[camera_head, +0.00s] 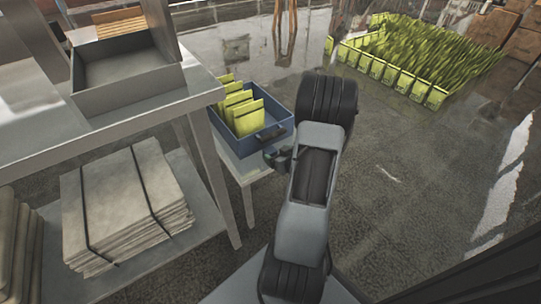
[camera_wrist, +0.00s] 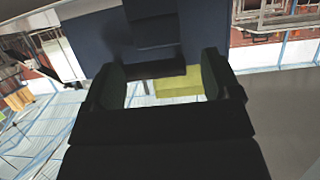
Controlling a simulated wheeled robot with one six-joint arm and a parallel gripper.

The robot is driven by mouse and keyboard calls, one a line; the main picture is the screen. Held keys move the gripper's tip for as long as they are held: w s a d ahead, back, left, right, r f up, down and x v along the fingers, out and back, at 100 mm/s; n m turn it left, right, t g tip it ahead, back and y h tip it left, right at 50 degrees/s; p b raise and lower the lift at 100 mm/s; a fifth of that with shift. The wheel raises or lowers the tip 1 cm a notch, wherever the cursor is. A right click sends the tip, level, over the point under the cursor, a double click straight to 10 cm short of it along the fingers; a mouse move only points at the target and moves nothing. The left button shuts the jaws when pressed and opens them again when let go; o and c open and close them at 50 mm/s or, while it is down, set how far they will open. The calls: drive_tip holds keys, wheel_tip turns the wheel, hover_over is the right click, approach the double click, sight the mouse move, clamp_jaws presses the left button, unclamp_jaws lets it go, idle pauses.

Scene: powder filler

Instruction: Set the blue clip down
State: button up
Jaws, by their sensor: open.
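The only blue thing I can make out is a blue open-topped bin (camera_head: 282,131) with a dark handle (camera_head: 270,132) on its front; no separate small clip can be told apart. The bin stands on a low white table and holds several yellow-green packets (camera_head: 240,110). My gripper (camera_head: 278,157) is just in front of the bin, near the handle. In the wrist view its fingers (camera_wrist: 163,77) are spread apart, with the bin's dark blue wall (camera_wrist: 105,45) and a dark handle-like part beyond them. Whether they touch the handle cannot be told.
A steel table (camera_head: 150,118) with a grey open box (camera_head: 130,95) stands at left. Stacked, strapped sacks (camera_head: 125,205) lie on its lower shelf. Rows of yellow-green packets (camera_head: 400,60) stand on the floor at back right, near cardboard boxes (camera_head: 495,28). The floor at right is clear.

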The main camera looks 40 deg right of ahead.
sight(270, 150)
drive_tip(key=shift+b+x, duration=1.45)
drive_tip(key=shift+x, duration=2.35)
drive_tip(key=shift+c, duration=0.4)
drive_tip(key=c, duration=1)
drive_tip(key=shift+r, duration=0.1)
